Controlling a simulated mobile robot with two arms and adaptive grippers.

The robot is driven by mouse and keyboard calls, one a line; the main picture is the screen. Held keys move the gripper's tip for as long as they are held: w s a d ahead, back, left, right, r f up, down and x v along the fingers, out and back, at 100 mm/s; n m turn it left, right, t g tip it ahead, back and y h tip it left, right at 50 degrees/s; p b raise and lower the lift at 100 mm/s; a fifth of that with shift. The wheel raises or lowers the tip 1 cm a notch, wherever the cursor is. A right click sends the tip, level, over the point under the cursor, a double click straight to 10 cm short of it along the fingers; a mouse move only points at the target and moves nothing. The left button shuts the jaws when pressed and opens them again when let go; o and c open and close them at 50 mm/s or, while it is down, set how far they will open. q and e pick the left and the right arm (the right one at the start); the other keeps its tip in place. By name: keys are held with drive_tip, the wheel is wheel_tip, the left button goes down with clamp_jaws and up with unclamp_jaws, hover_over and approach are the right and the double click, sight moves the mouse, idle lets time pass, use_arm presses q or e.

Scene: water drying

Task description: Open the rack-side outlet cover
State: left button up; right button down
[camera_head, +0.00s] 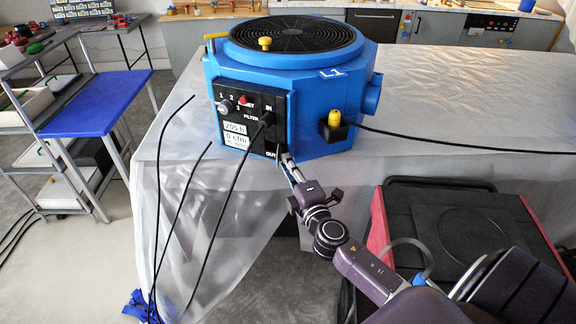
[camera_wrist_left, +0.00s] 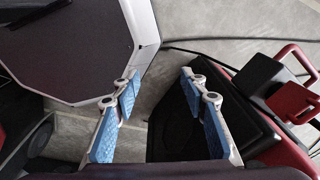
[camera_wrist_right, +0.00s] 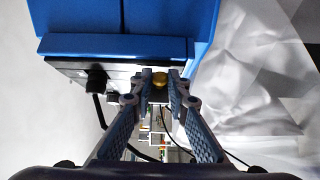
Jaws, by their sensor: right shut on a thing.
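The blue drying machine (camera_head: 298,85) stands on the sheeted table, with a black control panel (camera_head: 250,112) on its front left side. The panel has an IN socket with a black plug (camera_head: 267,119) and an OUT marking low at its right edge. My right gripper (camera_head: 284,158) is at that OUT corner, shut on the outlet cover, which is mostly hidden by the fingers. In the right wrist view a small round brass-coloured part (camera_wrist_right: 160,78) shows between the fingertips. My left gripper (camera_wrist_left: 160,83) is open and empty in the left wrist view, away from the machine.
A black cable (camera_head: 228,205) hangs from the plug over the white plastic sheet (camera_head: 420,85). A yellow-capped black connector (camera_head: 335,124) sits on the machine's side with another cable. A red-and-black case (camera_head: 455,225) stands right of my arm. A blue side table (camera_head: 95,103) is at left.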

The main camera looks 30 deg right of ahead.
drive_tip(key=shift+d+f+y, duration=0.1)
drive_tip(key=shift+d+y, duration=0.05)
drive_tip(key=shift+y, duration=0.15)
drive_tip(key=shift+w+d+n+g+y+b, duration=0.25)
drive_tip(key=shift+d+n+g+y+b, duration=0.4)
drive_tip(key=shift+n+y+b, duration=1.4)
drive_tip(key=shift+w+d+n+g+y+b, duration=0.35)
drive_tip(key=shift+d+n+y+b, duration=0.75)
drive_tip(key=shift+y+b, duration=1.65)
drive_tip(key=shift+w+d+n+g+y+b, duration=0.15)
drive_tip(key=shift+d+n+g+y+b, duration=0.4)
drive_tip(key=shift+n+y+b, duration=1.55)
drive_tip(key=shift+m, duration=0.25)
drive_tip(key=c, duration=1.9)
unclamp_jaws()
drive_tip(key=shift+a, duration=0.1)
